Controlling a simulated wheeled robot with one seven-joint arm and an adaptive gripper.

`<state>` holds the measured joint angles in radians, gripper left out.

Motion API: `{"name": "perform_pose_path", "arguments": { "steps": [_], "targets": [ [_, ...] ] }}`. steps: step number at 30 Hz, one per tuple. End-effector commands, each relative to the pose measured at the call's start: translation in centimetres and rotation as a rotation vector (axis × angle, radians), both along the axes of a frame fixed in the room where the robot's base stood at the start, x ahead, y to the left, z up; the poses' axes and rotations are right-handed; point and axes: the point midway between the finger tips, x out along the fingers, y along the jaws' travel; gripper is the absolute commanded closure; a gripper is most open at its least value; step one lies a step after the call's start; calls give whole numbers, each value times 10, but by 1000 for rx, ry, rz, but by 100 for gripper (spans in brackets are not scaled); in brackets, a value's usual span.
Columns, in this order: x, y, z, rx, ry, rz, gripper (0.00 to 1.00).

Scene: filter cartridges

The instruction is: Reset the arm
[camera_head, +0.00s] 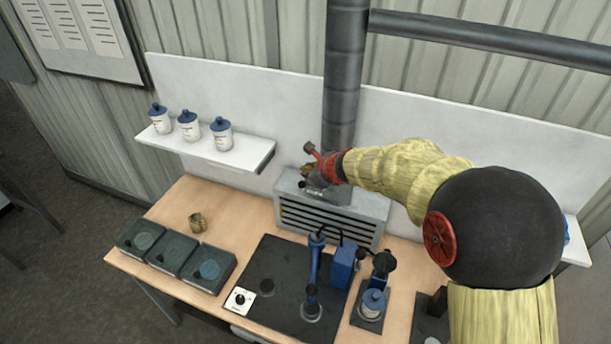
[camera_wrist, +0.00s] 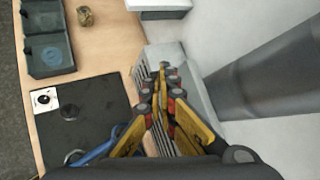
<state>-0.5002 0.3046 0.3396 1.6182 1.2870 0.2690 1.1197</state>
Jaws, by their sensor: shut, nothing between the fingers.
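My arm reaches in from the right in the head view, covered in a yellow sleeve. My gripper (camera_head: 312,160) is raised above the grey vented box (camera_head: 352,227) at the back of the bench. The wrist view shows my gripper (camera_wrist: 162,88) with its yellow and red fingers closed together and nothing between them. The vented box is behind the fingers there, partly hidden by them. The gripper appears clear of everything.
Three blue-lidded jars (camera_head: 190,126) stand on a white shelf (camera_head: 250,157) at left. A grey duct (camera_head: 343,80) rises behind.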

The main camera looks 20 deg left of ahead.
Motion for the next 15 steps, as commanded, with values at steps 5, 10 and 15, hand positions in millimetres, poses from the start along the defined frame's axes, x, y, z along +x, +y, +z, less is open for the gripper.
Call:
{"name": "perform_pose_path", "arguments": {
  "steps": [5, 10, 15],
  "targets": [
    [-4, -3, 7, 0, 1, -2, 100],
    [-5, -3, 8, 0, 1, -2, 100],
    [-4, -3, 8, 0, 1, -2, 100]
  ]
}}
